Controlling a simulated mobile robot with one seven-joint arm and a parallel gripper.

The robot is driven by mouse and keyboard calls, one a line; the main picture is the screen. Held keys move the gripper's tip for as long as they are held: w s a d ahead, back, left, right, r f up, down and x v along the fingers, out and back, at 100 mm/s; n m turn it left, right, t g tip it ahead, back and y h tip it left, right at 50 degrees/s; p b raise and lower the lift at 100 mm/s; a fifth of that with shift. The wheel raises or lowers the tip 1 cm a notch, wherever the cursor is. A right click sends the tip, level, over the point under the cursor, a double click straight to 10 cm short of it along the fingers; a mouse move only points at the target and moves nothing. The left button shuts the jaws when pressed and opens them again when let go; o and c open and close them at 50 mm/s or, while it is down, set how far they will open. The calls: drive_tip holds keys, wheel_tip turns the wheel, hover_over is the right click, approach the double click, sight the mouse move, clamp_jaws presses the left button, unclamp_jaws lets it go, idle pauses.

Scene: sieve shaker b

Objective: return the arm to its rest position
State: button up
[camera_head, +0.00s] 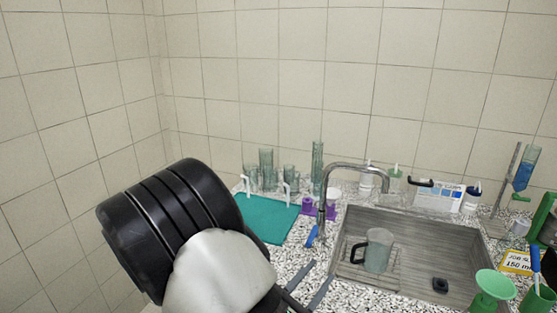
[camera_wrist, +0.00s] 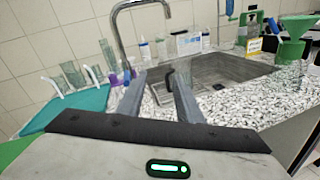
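My arm's dark, ribbed and white end reaches over the counter from the lower left of the head view. My gripper (camera_head: 308,283) shows there at the bottom middle, with two grey fingers over the speckled counter, left of the sink. The grey sink (camera_head: 412,230) holds a clear jug (camera_head: 377,251) with a black handle, standing apart from my fingers. Much of my arm is out of view.
A curved metal tap (camera_head: 345,166) rises beside the sink. A teal mat (camera_head: 268,219) with glassware behind it lies to the left. A green funnel (camera_head: 492,288) and a yellow label sign (camera_head: 517,262) stand at right. Tiled walls close off the back and left.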

drive_tip(key=s+d+r+m+g+p, duration=0.2)
drive_tip(key=s+d+r+m+g, duration=0.6)
drive_tip(key=s+d+m+g, duration=0.7)
drive_tip(key=s+a+r+m+t+y+p, duration=0.1)
drive_tip(key=s+a+r+m+t+y, duration=0.1)
drive_tip(key=a+r+m+t+y, duration=0.4)
drive_tip(key=a+r+m+y, duration=0.4)
drive_tip(key=r, duration=0.2)
drive_tip(key=shift+s+r, duration=0.3)
drive_tip(key=shift+s, duration=0.05)
